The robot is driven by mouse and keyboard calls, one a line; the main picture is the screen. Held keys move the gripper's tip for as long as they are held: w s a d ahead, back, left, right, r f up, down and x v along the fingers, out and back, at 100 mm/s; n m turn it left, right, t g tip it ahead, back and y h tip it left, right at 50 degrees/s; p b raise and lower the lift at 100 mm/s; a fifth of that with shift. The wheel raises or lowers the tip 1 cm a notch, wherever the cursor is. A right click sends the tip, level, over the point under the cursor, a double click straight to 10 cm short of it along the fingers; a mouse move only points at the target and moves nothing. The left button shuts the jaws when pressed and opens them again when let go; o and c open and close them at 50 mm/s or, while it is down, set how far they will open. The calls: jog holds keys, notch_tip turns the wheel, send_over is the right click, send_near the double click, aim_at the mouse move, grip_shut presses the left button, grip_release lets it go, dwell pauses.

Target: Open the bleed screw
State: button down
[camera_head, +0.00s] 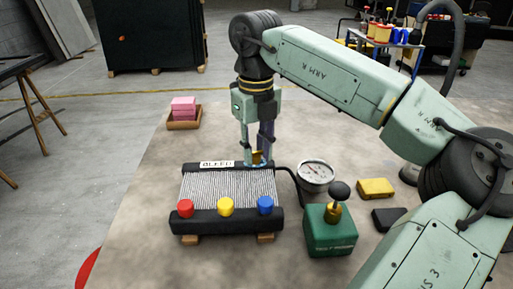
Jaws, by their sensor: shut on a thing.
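The bleed screw (257,156) is a small brass piece on the top right of a radiator block (228,188). The block has a pale finned core, black end tanks and a white label at its top edge. My gripper (257,155) points down from above the block's back right corner. Its fingers are shut on the brass screw, which they partly hide. Whether the screw has turned cannot be told at this size. Red, yellow and blue caps (225,206) sit along the front tank.
A round gauge (315,172) and a green box with a black-knobbed pump (331,230) stand right of the block, joined to it by a black hose. Yellow (375,188) and dark blocks (389,218) lie further right. A wooden tray of pink blocks (184,122) is back left. The table's left side is clear.

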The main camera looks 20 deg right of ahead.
aim_at(256, 152)
jog(key=n, duration=0.6)
jog(key=shift+a+n, duration=0.15)
jog(key=shift+n, duration=0.15)
jog(key=n, duration=0.6)
dwell(0.4)
jog(key=c, duration=1.4)
grip_release()
jog(key=shift+o, duration=0.2)
notch_tip(256, 152, up, 12)
